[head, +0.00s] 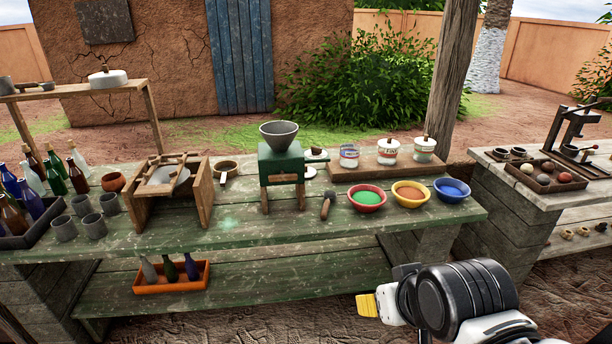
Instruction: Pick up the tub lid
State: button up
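Several white tubs with coloured bands stand on a wooden board at the back right of the green table. The middle tub (388,155) and right tub (423,154) wear white lids with brown knobs, the middle lid (391,143) and the right lid (424,142). The left tub (349,158) seems to have no knobbed lid. A small white piece with a dark knob (317,153), perhaps a loose lid, lies left of it, partly behind the green grinder. My gripper (367,304) is low at front right, apart from the tubs, its yellow tip pointing left; its opening is unclear.
The green grinder (281,165) with a grey hopper stands mid-table. Red (367,210), yellow (411,204) and blue bowls (452,199) of powder line the front of the board. A dark-headed mallet (327,207) lies beside them. Bottles and cups crowd the left.

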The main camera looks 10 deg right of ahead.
aim_at(310, 172)
jog(key=i+l, duration=0.25)
jog(key=l, duration=0.15)
jog(key=i+l, duration=0.55)
jog(key=l, duration=0.3)
jog(key=i+l+u, duration=0.1)
jog(key=i+l, duration=0.15)
jog(key=l, duration=0.15)
jog(key=i+l, duration=0.25)
jog(key=l, duration=0.2)
jog(key=i+l, duration=0.25)
jog(key=l, duration=0.15)
jog(key=i+l, duration=0.25)
jog(key=l, duration=0.2)
jog(key=i+j, duration=0.4)
jog(key=k+j+u, duration=0.05)
jog(key=j, duration=0.05)
